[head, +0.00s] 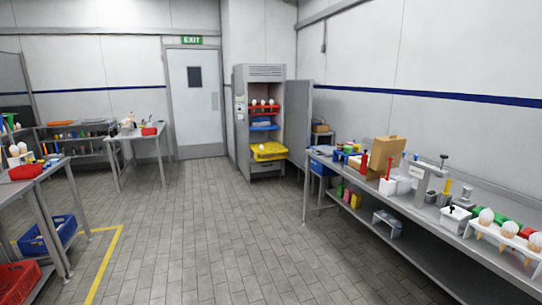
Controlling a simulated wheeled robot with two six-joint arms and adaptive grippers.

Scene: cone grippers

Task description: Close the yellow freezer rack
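The grey upright freezer (240,120) stands against the back wall, with its door (298,118) swung open to the right. The yellow rack (269,151) is low in the freezer and looks pulled forward, past the front of the cabinet. Above it are a blue rack (264,127) and a red rack (263,108) with several white-topped cones on it. Neither of my grippers shows in the head view. The freezer is well across the room from me.
A long metal bench (430,213) with a cardboard box (387,153) and cone holders (508,232) runs along the right. Metal tables (128,137) stand on the left, with a blue crate (48,237) low down. The tiled floor (205,220) between is clear.

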